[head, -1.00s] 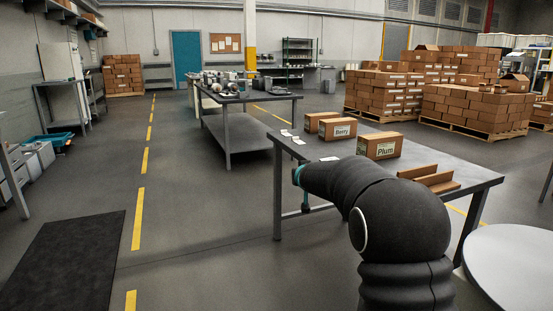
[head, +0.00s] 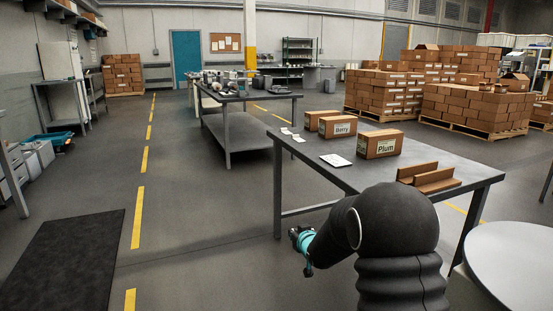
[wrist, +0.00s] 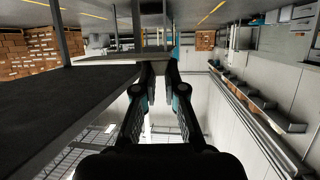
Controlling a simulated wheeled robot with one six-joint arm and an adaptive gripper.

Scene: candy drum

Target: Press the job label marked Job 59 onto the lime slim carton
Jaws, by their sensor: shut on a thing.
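My gripper (head: 298,238) hangs low beside the near table's left edge, below its top and clear of the cartons. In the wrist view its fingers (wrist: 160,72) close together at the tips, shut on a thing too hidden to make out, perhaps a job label. Several small white labels (head: 298,139) lie at the table's far left; their print is too small to read. Brown cartons stand on the table: one reads Plum (head: 379,146), one reads Berry (head: 338,127). A third carton (head: 312,117) behind has no readable label. I cannot tell which carton is lime.
The grey near table (head: 390,170) has a white card or sheet (head: 335,160) and a brown angled holder (head: 430,177) on it. A second table (head: 245,97) stands behind. A round pale table (head: 515,262) is at the lower right.

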